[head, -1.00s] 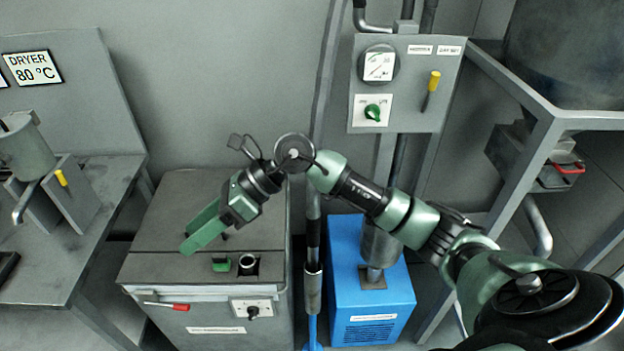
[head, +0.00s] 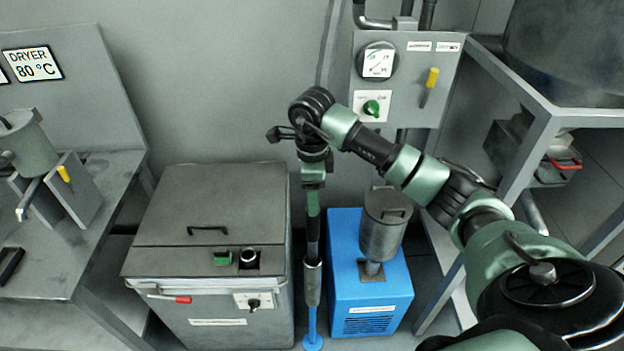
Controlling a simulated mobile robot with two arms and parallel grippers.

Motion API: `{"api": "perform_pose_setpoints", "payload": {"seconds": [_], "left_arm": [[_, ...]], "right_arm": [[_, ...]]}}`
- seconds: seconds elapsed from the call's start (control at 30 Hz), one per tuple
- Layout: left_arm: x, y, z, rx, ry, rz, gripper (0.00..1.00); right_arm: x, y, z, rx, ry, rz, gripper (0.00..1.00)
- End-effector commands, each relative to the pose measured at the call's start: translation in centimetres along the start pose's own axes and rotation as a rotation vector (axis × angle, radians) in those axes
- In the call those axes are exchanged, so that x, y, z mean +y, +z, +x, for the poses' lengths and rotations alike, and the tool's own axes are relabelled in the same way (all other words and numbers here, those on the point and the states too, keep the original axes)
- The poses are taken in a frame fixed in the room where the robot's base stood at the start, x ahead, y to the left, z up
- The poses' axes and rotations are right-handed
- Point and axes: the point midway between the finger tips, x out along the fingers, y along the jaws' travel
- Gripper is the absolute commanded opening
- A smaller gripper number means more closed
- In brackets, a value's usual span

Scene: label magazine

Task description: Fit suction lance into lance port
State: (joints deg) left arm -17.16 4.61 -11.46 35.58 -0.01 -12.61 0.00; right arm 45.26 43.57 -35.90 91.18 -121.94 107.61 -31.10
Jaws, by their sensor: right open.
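The suction lance (head: 313,235) stands upright, its dark lower part in the grey sleeve of a slim holder (head: 312,283) with a blue foot. My right gripper (head: 313,208) points down at the lance's upper part, its green fingers open and seen nearly edge-on. I cannot tell whether they touch the lance. The lance port (head: 249,258) is a round opening with a pale rim on the front of the grey bin's lid (head: 210,215), left of the lance. My left gripper is out of view.
A blue unit (head: 372,310) with a metal canister (head: 386,222) stands close right of the holder. A wall panel (head: 405,85) is behind my right arm. A workbench (head: 60,270) is at the left, and a steel frame (head: 560,122) at the right.

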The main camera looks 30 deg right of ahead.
Motion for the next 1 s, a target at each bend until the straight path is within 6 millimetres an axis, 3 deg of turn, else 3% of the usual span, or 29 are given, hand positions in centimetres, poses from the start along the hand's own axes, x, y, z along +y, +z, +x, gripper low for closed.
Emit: {"api": "perform_pose_setpoints", "payload": {"seconds": [0.2,0.47,0.67,1.0], "left_arm": [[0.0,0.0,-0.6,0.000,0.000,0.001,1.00],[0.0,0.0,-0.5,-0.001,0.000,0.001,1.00],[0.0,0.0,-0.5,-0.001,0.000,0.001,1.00],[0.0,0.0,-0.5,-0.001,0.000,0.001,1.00]], "right_arm": [[0.0,0.0,1.6,0.000,0.000,0.001,0.51],[0.0,0.0,1.8,-0.001,-0.001,0.000,0.51],[0.0,0.0,1.7,-0.001,-0.001,0.000,0.00],[0.0,0.0,1.7,-0.002,-0.001,0.000,0.00]]}}
